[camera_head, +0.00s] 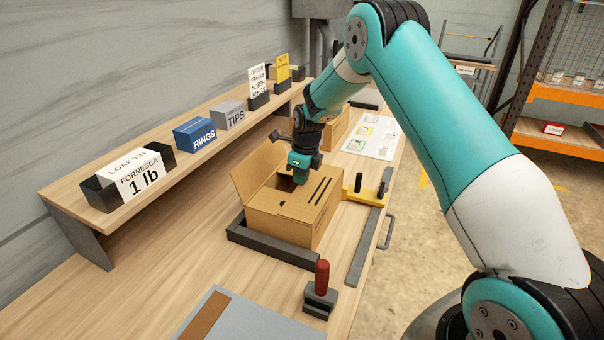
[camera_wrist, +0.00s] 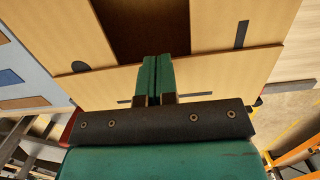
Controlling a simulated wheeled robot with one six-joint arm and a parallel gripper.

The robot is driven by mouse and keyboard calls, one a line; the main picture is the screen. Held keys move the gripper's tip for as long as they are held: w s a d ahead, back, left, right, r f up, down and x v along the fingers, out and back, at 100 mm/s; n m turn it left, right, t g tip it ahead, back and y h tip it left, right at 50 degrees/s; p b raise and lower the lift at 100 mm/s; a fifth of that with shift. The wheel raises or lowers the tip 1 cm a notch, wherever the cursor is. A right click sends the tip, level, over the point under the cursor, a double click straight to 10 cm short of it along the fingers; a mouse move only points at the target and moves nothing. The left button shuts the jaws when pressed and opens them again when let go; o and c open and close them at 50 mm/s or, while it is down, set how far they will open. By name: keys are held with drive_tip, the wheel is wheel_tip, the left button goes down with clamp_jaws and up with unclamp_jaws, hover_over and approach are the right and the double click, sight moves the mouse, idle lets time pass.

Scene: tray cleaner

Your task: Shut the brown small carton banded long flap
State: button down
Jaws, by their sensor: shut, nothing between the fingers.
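The brown small carton (camera_head: 278,226) sits on the bench with its top partly open. One plain long flap (camera_head: 257,172) stands up on its left side. The panel with two dark bands (camera_head: 322,190) lies on the right, roughly level or slightly tilted; I cannot tell exactly. My gripper (camera_head: 298,178) points down over the carton's opening, between the raised flap and the banded panel. In the wrist view my gripper (camera_wrist: 154,62) has its teal fingers together and empty, with the dark opening (camera_wrist: 150,28) just past the tips. Whether the fingertips touch cardboard is unclear.
A dark corner fixture (camera_head: 262,243) borders the carton's near side. A yellow bracket with black posts (camera_head: 368,192) stands close on the right. A red-handled clamp (camera_head: 321,278) is in front. A shelf (camera_head: 75,190) with labelled blocks runs behind on the left.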

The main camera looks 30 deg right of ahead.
drive_tip(key=shift+s+r+p, duration=0.1)
drive_tip(key=shift+r+p, duration=0.25)
drive_tip(key=shift+r, duration=0.1)
wheel_tip(320, 180, up, 13)
drive_tip(key=s+a+r+n+b, duration=0.1)
drive_tip(key=s+a+r+n, duration=0.3)
drive_tip(key=s+a+n, duration=0.3)
drive_tip(key=s+a+n+y, duration=0.1)
drive_tip(key=s+a+n, duration=0.2)
drive_tip(key=s+n, duration=0.6)
drive_tip(key=s+a+r+n+y+b, duration=0.1)
drive_tip(key=s+a+n, duration=0.3)
drive_tip(key=s+n, duration=0.6)
drive_tip(key=s+a+r+n+g+y, duration=0.1)
drive_tip(key=s+a+n, duration=0.3)
drive_tip(key=s+n, duration=0.5)
drive_tip(key=s, duration=0.2)
drive_tip(key=shift+s+a+r+n, duration=0.2)
drive_tip(key=shift+s+n, duration=0.1)
